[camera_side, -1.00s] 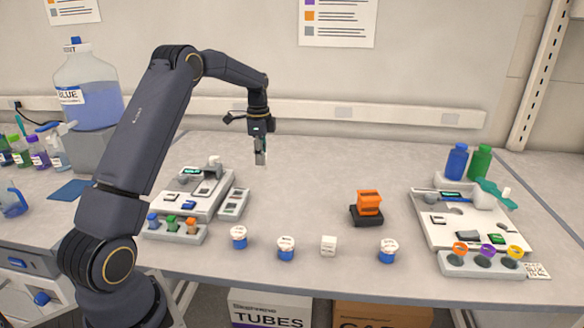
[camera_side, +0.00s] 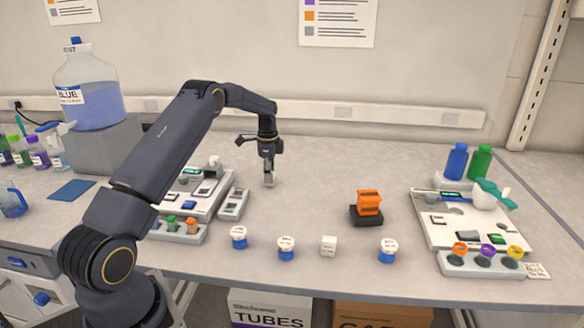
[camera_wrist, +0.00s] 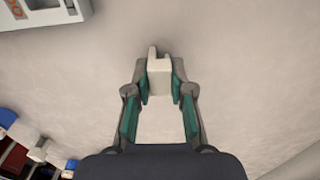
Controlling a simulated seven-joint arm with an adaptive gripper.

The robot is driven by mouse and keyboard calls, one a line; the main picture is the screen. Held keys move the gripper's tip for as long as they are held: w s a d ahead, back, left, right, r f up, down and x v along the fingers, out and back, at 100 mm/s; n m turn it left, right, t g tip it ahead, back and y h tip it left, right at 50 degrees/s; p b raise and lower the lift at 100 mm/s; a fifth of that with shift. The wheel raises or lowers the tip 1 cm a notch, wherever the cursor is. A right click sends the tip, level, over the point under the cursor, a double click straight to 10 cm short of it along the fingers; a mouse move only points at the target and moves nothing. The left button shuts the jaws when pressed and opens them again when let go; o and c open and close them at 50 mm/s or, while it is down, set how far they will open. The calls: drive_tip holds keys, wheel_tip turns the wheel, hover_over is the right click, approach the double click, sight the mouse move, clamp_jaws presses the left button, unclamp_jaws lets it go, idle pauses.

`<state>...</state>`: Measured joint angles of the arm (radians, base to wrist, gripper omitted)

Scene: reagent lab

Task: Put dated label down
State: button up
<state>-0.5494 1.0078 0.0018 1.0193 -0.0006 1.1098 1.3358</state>
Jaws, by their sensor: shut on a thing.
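My gripper (camera_side: 268,181) points down over the bare bench, right of the left-hand white station. In the wrist view my gripper (camera_wrist: 159,85) has its teal finger pads closed on both sides of a small off-white piece (camera_wrist: 158,77), taken here as the dated label. The piece is block-like with a small raised tab; no print can be read on it. In the side view its lower end is close to the bench, and I cannot tell whether it touches.
A white station (camera_side: 211,204) and a small grey-white module (camera_side: 233,204) stand left of the gripper. An orange device (camera_side: 368,203) stands right. The bench between is clear.

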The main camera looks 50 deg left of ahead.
drive_tip(key=o, duration=0.7)
drive_tip(key=shift+f, duration=0.1)
drive_tip(key=shift+o, duration=0.2)
